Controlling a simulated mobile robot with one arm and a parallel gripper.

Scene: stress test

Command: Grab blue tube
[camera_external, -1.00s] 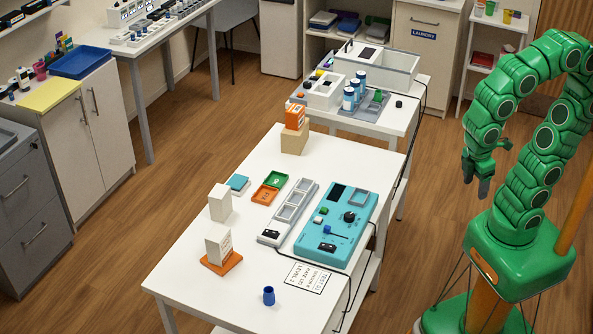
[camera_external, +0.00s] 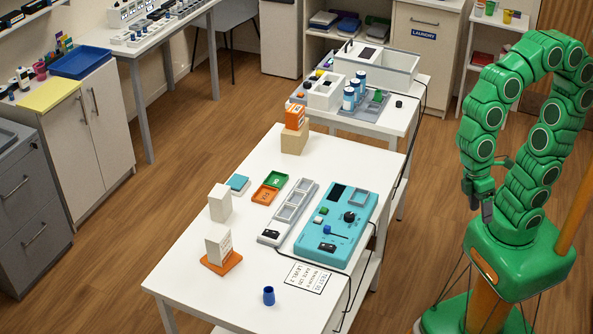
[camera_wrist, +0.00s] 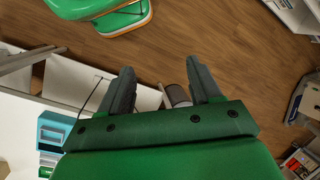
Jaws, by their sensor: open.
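A small blue tube (camera_external: 268,296) stands upright on the white table (camera_external: 190,284), near its front edge, in the external view. My gripper (camera_external: 478,200) is at the right of that view, well to the right of the table and pointing down beside my green base. In the wrist view my gripper (camera_wrist: 160,88) shows two dark fingers spread apart with nothing held between them. The blue tube cannot be made out in the wrist view.
A teal panel (camera_external: 345,245) and a grey tray strip (camera_external: 285,215) lie on the table's right half. White blocks (camera_external: 218,245) stand at left, one on an orange base. A printed card (camera_external: 308,277) lies behind the tube. A dark cable hangs off the right edge.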

